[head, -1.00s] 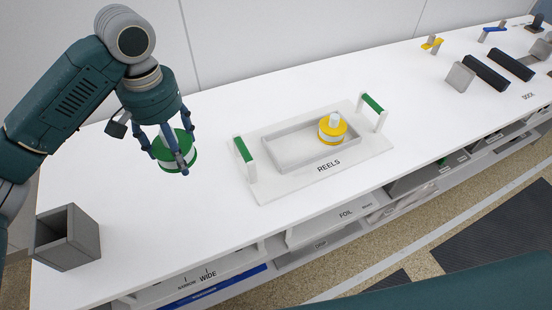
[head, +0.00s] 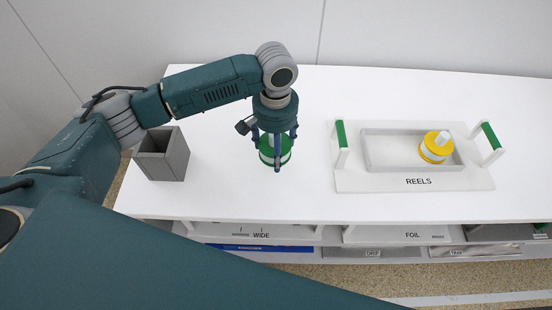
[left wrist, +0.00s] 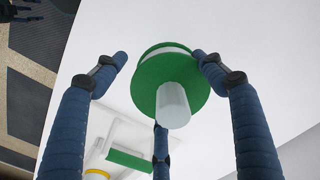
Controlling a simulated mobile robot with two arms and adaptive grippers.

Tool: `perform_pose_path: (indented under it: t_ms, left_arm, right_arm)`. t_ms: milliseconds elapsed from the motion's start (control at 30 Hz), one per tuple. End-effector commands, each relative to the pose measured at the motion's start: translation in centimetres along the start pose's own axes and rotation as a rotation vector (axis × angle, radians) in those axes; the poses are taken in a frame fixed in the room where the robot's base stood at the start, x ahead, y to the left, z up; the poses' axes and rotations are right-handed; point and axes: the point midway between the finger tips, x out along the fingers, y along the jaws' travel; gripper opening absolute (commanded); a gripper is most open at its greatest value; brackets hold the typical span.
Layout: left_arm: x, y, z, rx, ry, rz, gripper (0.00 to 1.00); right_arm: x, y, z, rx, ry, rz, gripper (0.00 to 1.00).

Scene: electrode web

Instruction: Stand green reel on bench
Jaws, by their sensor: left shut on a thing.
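The green reel (head: 276,149) has green flanges, a white middle and a white hub stub. My left gripper (head: 275,158) is shut on it, fingers around it, over the bench (head: 235,195) between the grey box and the reels tray. In the left wrist view the green reel (left wrist: 172,80) sits between the blue fingers of my left gripper (left wrist: 165,85), with its white stub toward the camera. I cannot tell whether the reel touches the bench. My right gripper is not in view.
An open grey box (head: 163,160) stands on the bench to the left. A white tray (head: 350,180) marked REELS, with green handles, lies to the right and holds a yellow reel (head: 436,147). Shelves lie below the bench's front edge. Bench behind the gripper is clear.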

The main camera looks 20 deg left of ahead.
Motion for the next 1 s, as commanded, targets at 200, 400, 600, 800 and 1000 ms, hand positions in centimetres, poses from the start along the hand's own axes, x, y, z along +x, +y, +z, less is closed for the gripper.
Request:
perform_pose_path:
  t_ms: [200, 400, 600, 800, 1000]
  left_arm:
    - [2.2, 0.0, 0.0, -0.001, 0.0, 0.0, 0.48]
    - [5.1, 0.0, 0.0, 0.001, -0.001, -0.001, 0.48]
    - [6.3, 0.0, 0.0, 0.001, 0.001, 0.0, 0.47]
    - [6.3, 0.0, 0.0, 0.001, 0.001, 0.0, 0.47]
    - [6.5, 0.0, -0.1, 0.0, 0.002, 0.0, 0.88]
  right_arm:
    - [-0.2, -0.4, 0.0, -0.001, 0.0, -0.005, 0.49]
    - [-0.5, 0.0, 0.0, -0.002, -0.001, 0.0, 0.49]
    - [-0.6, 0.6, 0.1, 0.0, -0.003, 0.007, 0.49]
    - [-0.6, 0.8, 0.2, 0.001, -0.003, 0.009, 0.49]
    - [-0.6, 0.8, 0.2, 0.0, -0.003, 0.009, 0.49]
